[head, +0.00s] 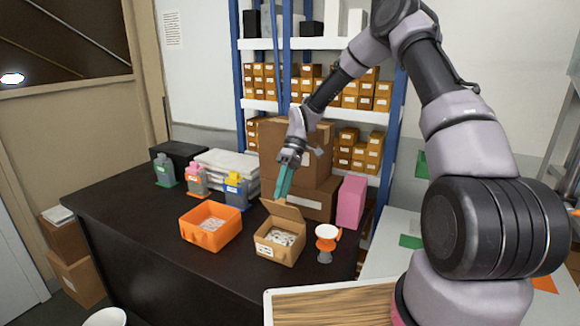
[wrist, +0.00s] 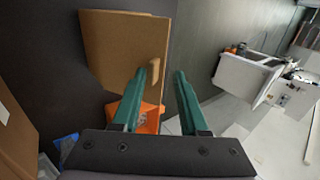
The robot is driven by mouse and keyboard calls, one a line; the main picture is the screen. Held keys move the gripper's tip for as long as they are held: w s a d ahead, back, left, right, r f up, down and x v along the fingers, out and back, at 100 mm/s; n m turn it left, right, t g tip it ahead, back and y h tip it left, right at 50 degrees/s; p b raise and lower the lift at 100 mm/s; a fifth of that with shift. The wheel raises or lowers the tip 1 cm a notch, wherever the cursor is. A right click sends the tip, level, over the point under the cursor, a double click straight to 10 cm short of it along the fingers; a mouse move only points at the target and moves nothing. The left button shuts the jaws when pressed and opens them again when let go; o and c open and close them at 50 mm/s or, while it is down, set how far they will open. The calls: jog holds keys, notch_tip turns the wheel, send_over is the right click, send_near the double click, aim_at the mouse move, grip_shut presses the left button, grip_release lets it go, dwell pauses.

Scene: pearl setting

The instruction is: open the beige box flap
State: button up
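The beige box (head: 278,245) stands on the dark table, with small white pieces inside. Its flap (head: 284,210) stands raised at the back edge of the box. The flap also fills the upper left of the wrist view (wrist: 125,45), with a small tab (wrist: 155,72) on it. My gripper (head: 282,195) points down just above the flap. In the wrist view its teal fingers (wrist: 166,75) are apart with a gap between them. The left fingertip is close to the tab; I cannot tell if they touch.
An orange bin (head: 211,228) stands left of the box and an orange and white cup stand (head: 326,243) right of it. Cardboard boxes (head: 312,195) and a pink box (head: 350,202) are behind. Bottles (head: 235,190) stand at the back left. The table's front left is clear.

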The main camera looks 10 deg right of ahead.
jog(key=v, duration=0.8)
jog(key=shift+w, duration=0.25)
jog(key=shift+d, duration=0.2)
dwell(0.5)
jog(key=v, duration=1)
jog(key=shift+w+r, duration=0.2)
jog(key=shift+r, duration=0.05)
